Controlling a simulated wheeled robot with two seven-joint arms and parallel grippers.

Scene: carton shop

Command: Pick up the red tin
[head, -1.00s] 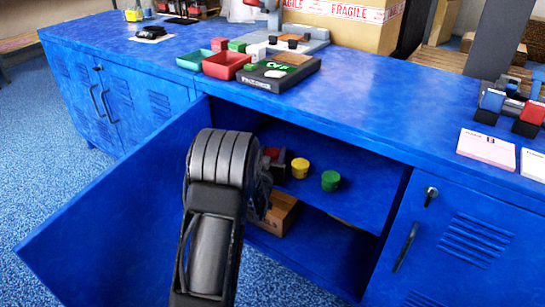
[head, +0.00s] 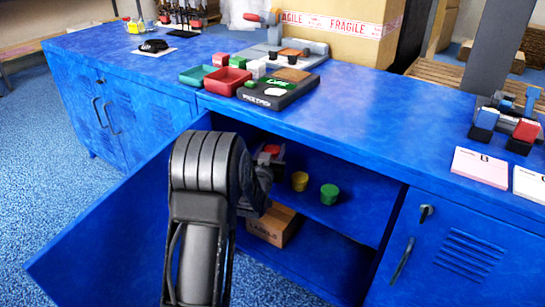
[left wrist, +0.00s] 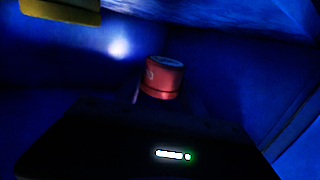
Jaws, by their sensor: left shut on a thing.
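The red tin (head: 271,149) is inside the open blue cabinet, at the left end of the upper shelf level. My left gripper (head: 268,157) is at the tin, with my arm reaching in from below and hiding part of it. In the left wrist view the red tin (left wrist: 162,77) sits upright at the gripper's front end, the dark gripper body below it. The gripper is shut on it. The fingertips are hard to make out in the dark. My right gripper is not in view.
A yellow tin (head: 300,181) and a green tin (head: 329,194) stand on the shelf (head: 350,217) right of the red tin. A labels carton (head: 273,226) is below. The open cabinet door (head: 110,225) lies left of my arm. The countertop (head: 380,115) is above.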

